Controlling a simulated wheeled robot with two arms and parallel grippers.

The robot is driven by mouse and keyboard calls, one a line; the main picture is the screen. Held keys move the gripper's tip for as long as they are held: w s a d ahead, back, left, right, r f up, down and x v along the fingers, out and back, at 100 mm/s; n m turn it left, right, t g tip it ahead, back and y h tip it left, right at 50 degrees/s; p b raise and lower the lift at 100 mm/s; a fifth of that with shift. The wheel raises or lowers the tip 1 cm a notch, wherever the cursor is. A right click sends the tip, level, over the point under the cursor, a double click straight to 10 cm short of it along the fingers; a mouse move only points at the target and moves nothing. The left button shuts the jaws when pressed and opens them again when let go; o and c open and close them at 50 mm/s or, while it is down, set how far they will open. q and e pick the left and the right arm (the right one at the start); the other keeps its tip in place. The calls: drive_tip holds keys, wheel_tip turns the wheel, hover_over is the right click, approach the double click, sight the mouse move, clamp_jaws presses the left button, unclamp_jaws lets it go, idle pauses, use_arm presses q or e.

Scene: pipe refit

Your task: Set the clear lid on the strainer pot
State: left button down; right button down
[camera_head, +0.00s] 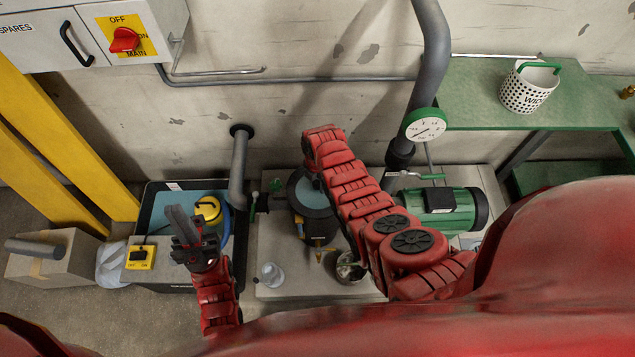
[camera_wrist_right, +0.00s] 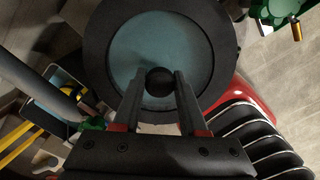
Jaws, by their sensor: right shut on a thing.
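The strainer pot (camera_head: 317,226) is a dark upright vessel on the pale plinth, partly hidden by my right arm. The clear lid (camera_wrist_right: 135,45) is a blue-tinted disc with a black knob (camera_wrist_right: 159,81), inside a wide dark ring in the right wrist view. In the head view it shows at the pot's top (camera_head: 304,191). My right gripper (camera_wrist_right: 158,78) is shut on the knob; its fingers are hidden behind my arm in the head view. Whether the lid touches the pot all round, I cannot tell. My left gripper (camera_head: 180,222) is raised over the dark tub's front, its jaw gap unclear.
A dark tub (camera_head: 151,205) with a yellow-topped item (camera_head: 208,208) stands left of the plinth (camera_head: 290,284). A grey pipe (camera_head: 239,175) comes down beside the pot. A green motor (camera_head: 435,207) is to its right. A clear cup (camera_head: 271,275) and a metal bowl (camera_head: 349,268) stand in front.

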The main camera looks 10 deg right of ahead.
sight(318, 183)
drive_tip(key=shift+f, duration=0.3)
drive_tip(key=c, duration=0.7)
unclamp_jaws()
drive_tip(key=shift+c, duration=0.2)
wheel_tip(318, 183, up, 5)
drive_tip(key=p, duration=0.3)
drive_tip(key=shift+f, duration=0.2)
wheel_tip(318, 183, up, 6)
drive_tip(key=p, duration=0.4)
drive_tip(key=shift+r, duration=0.2)
drive_tip(key=shift+w, duration=0.1)
